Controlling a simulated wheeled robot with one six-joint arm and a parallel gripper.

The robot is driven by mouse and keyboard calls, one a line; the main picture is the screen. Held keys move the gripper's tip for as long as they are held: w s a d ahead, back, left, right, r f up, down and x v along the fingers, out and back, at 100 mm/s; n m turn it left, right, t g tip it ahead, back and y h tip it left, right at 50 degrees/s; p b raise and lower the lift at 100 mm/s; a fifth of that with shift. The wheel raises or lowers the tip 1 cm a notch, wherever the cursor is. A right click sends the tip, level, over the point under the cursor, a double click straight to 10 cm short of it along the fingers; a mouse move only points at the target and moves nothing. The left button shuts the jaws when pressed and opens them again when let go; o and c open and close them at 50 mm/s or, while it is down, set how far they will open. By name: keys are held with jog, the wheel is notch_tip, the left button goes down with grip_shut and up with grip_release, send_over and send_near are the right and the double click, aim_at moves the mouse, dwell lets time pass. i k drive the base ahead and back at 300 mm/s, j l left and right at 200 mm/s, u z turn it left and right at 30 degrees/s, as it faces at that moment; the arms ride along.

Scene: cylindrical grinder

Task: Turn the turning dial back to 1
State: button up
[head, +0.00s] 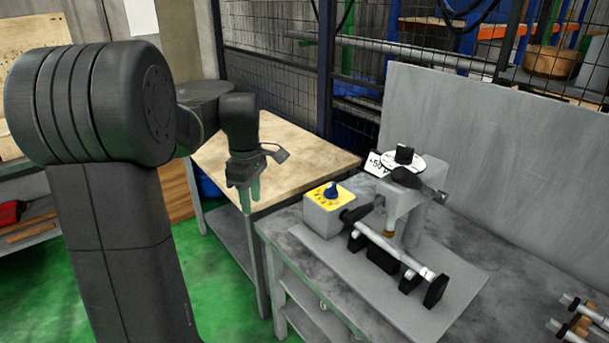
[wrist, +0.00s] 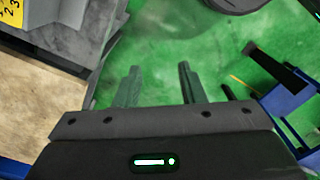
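The yellow face's corner also shows in the wrist view (wrist: 12,12), with the numbers 2 and 3; the knob is out of that view. I cannot read which number the knob points at. A second dial, a white disc (head: 425,163) with a black knob (head: 404,154), sits atop the grinder. My gripper (head: 245,205) points down, left of the grey box and apart from it. Its fingers (wrist: 158,68) are apart and empty, above green floor.
The grinder (head: 400,210) with its horizontal bar (head: 395,250) stands right of the box. A grey upright panel (head: 500,150) backs the bench. A wooden-topped table (head: 290,150) lies left of it. Small rods lie at the right (head: 580,318).

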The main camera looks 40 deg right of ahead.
aim_at(331, 192)
jog(key=i+l+z, duration=0.65)
jog(key=i+l, duration=0.1)
jog(key=l, duration=0.1)
